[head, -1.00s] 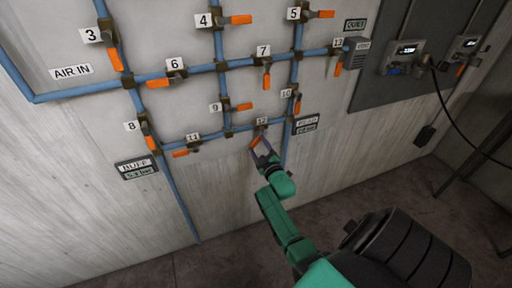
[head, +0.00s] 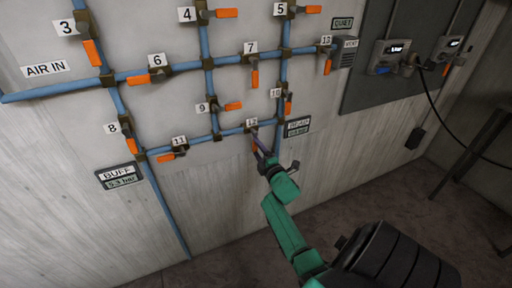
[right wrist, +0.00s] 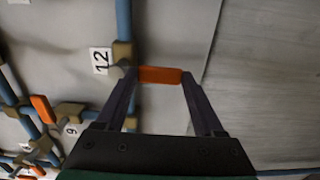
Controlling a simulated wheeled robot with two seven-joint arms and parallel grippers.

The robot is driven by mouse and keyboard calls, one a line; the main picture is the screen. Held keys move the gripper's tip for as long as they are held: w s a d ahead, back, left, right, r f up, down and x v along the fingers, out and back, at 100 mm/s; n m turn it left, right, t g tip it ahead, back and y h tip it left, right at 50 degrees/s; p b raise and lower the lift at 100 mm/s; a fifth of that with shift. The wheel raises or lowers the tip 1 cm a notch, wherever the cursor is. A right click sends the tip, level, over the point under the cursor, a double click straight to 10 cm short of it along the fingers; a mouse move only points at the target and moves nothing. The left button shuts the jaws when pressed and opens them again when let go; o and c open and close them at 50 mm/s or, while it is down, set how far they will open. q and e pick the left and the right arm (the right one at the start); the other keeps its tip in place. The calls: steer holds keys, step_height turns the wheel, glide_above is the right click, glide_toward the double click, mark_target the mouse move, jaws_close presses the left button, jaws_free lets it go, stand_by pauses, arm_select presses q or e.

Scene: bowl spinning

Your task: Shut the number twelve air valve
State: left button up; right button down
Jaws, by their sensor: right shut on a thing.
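The number twelve valve shows by its label "12" (head: 252,122) on the lower horizontal blue pipe; the label also shows in the right wrist view (right wrist: 101,61). Its orange handle (right wrist: 160,75) lies crosswise to the pipe in the right wrist view. In the head view the handle (head: 254,146) points down, partly hidden by my gripper. My right gripper (head: 260,146) reaches up from below. In the right wrist view its two fingers (right wrist: 158,78) stand on either end of the handle and hold it. My left gripper is not in view.
Valve ten (head: 288,104) is close on the upper right, and valve nine (head: 232,106) on the upper left. Valve eleven (head: 168,156) is further left on the same pipe. A dark gauge plate (head: 298,127) is just right of my gripper. The wall below is bare.

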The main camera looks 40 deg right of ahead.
steer(key=shift+d+f, duration=0.1)
stand_by(0.4)
jaws_free()
steer(key=v, duration=1.4)
steer(key=shift+s, duration=0.35)
